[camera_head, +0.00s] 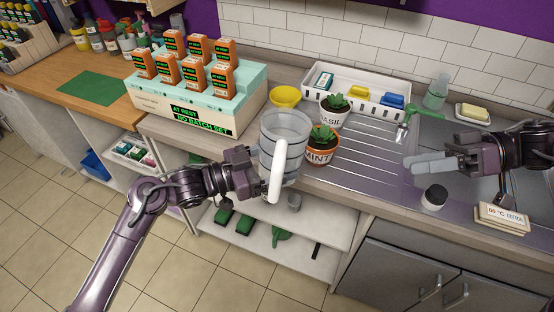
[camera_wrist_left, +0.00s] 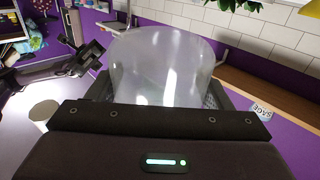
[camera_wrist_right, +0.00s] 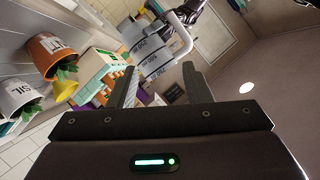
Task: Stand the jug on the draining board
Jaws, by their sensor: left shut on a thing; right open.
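A clear, marked jug (camera_head: 284,140) with a white handle is held by my left gripper (camera_head: 262,176), in front of the counter edge and left of the mint pot. The jug fills the middle of the left wrist view (camera_wrist_left: 165,70), between the fingers. It also shows in the right wrist view (camera_wrist_right: 150,50). The draining board (camera_head: 365,150) is the ridged metal surface right of the pots. My right gripper (camera_head: 415,163) is open and empty above its right part, fingers pointing left.
A mint pot (camera_head: 320,150) and a basil pot (camera_head: 333,116) stand at the draining board's left side. A white tray (camera_head: 350,82) with sponges lies behind. A dark-topped jar (camera_head: 434,197) stands near the front, and a label block (camera_head: 501,218) is at right. The board's middle is clear.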

